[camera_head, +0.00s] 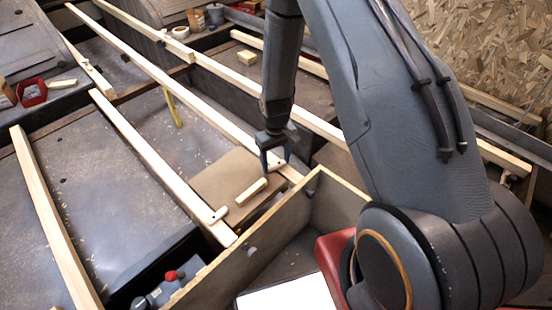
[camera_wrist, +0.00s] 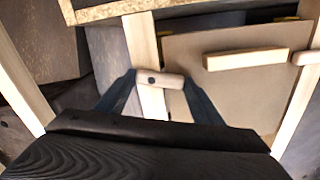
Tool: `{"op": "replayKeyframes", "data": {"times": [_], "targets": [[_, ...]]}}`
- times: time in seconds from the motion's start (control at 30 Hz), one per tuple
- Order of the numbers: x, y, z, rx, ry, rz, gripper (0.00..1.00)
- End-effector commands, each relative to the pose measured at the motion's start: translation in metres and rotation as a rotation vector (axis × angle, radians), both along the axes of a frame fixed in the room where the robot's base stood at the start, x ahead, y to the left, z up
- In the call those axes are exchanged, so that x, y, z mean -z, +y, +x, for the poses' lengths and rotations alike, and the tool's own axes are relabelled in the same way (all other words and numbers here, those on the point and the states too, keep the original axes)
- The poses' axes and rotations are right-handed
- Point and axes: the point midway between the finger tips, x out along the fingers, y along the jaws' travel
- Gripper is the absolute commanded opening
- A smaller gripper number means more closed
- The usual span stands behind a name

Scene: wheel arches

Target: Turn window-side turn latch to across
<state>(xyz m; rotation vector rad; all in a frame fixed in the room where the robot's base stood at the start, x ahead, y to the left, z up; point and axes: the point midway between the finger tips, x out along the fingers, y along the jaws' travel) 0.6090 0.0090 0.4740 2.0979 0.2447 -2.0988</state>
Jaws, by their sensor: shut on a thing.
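My gripper (camera_wrist: 160,80) is shut on a small pale wooden turn latch (camera_wrist: 161,80), with one finger at each end of it. The latch has a dark pivot dot and lies crosswise on a light wooden rail (camera_wrist: 142,45), its right end reaching towards the brown panel (camera_wrist: 185,55). In the head view my gripper (camera_head: 275,158) is over the rail at the panel's far right edge and mostly hides this latch. A second turn latch (camera_head: 217,215) sits on the opposite rail; it also shows at the right edge of the wrist view (camera_wrist: 306,57).
The panel carries a pale wooden bar (camera_head: 252,191). An open wooden box (camera_head: 255,255) stands close in front of the rails. A red-knobbed object (camera_head: 171,276) is at lower left. Long rails (camera_head: 150,155) cross the grey floor, and a chipboard wall (camera_head: 490,50) rises at right.

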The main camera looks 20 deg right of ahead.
Motion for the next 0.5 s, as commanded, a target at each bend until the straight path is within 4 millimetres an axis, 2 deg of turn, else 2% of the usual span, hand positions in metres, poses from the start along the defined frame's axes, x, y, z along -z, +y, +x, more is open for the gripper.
{"op": "replayKeyframes", "data": {"times": [0.2, 0.5], "targets": [[-0.0015, -0.0008, -0.0021, -0.153, 0.000, 0.000, 0.39], [-0.0009, -0.0015, -0.0034, -0.276, 0.000, 0.000, 0.39]]}}
